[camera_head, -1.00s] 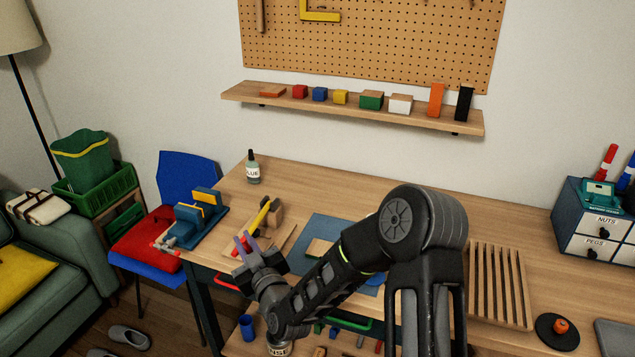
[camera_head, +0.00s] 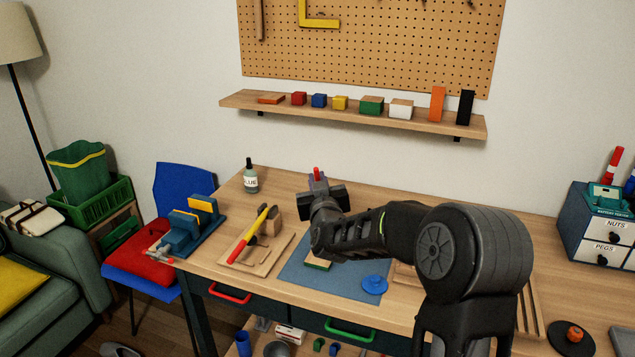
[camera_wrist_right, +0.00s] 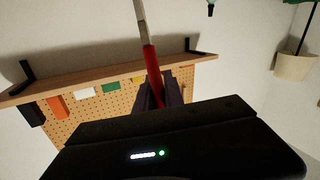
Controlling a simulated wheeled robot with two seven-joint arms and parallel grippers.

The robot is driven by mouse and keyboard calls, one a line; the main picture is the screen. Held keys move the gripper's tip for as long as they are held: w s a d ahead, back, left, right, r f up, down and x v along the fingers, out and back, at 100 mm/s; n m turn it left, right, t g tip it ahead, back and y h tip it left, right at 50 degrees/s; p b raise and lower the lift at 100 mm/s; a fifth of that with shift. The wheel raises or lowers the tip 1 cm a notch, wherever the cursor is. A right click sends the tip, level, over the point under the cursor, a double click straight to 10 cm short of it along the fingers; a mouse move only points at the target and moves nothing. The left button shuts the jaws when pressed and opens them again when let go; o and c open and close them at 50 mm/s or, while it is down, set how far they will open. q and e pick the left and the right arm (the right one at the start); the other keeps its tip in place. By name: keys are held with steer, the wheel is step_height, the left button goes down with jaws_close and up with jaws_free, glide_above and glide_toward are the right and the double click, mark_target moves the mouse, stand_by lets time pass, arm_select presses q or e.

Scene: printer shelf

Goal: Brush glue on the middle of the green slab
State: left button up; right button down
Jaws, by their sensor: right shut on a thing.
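My right gripper (camera_head: 318,182) is raised over the back of the table, behind the blue mat. It is shut on a slim red-handled tool, probably the brush; its red end (camera_head: 316,173) shows between the fingers. In the right wrist view the red handle (camera_wrist_right: 152,75) rises from the fingers (camera_wrist_right: 162,92) and continues into a pale part; its far end is cut off. A small slab with a wood-coloured top and green edge (camera_head: 318,264) lies on the blue mat (camera_head: 300,272), partly hidden by my right arm. A glue bottle (camera_head: 250,178) stands at the back left. My left gripper is out of view.
A wooden holder (camera_head: 270,252) with red and yellow tools lies left of the mat. A blue disc (camera_head: 375,285) sits on the mat's right part. A blue vise-like fixture (camera_head: 185,232) stands at the table's left end. A shelf (camera_head: 340,112) with coloured blocks hangs behind.

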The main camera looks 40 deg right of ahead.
step_height(320, 180, down, 5)
steer(key=b, duration=0.2)
steer(key=shift+b, duration=0.35)
